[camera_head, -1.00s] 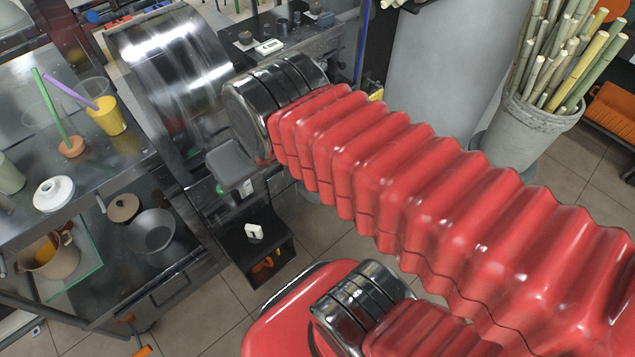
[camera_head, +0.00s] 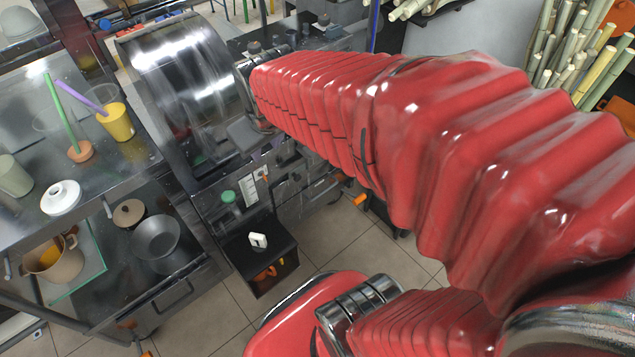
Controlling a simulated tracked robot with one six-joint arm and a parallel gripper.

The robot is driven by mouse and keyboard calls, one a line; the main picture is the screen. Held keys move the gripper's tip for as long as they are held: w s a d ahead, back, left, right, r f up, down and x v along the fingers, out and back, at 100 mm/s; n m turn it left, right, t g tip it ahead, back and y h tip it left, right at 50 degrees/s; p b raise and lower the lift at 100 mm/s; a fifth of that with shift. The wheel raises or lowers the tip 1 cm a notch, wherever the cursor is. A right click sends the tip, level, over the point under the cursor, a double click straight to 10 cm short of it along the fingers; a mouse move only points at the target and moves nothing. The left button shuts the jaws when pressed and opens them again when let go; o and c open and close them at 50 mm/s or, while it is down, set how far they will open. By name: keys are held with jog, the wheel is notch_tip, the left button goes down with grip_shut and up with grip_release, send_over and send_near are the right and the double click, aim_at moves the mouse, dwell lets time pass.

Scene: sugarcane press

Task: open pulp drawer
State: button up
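The press (camera_head: 190,85) with its shiny metal drum stands at the upper middle, left of my arm. Below its front is a dark box-like part (camera_head: 262,255) with a small white piece on top and orange bits in its opening. I cannot tell whether this is the pulp drawer. My red ribbed arm reaches from the right to the press front. A dark grey part of my gripper (camera_head: 243,132) seems to show at the arm's end, beside the drum. The fingers are not clear, so I cannot tell whether it is open or shut.
Cane stalks (camera_head: 570,50) stand at the upper right. Tiled floor (camera_head: 330,235) is free below my arm.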

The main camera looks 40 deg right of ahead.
jog(key=w+d+f+n+g, duration=0.1)
jog(key=w+d+f, duration=0.7)
jog(key=d+f, duration=0.4)
jog(key=d+f+n+h, duration=0.1)
jog(key=d+f, duration=0.3)
jog(key=f, duration=0.4)
jog(key=d+f, duration=0.4)
jog(key=f, duration=0.5)
jog(key=s+d+f+n+t+h, duration=0.1)
jog(key=d+f+n+t, duration=0.2)
jog(key=f, duration=0.9)
jog(key=d+f+n+t, duration=0.1)
jog(key=d+f+n, duration=0.3)
jog(key=f, duration=0.8)
jog(key=s+a+f+n+t+h, duration=0.2)
jog(key=s+f+n+t, duration=0.3)
jog(key=t, duration=0.1)
jog(key=shift+s+a+t, duration=0.3)
jog(key=shift+s+t, duration=0.05)
jog(key=shift+t, duration=0.05)
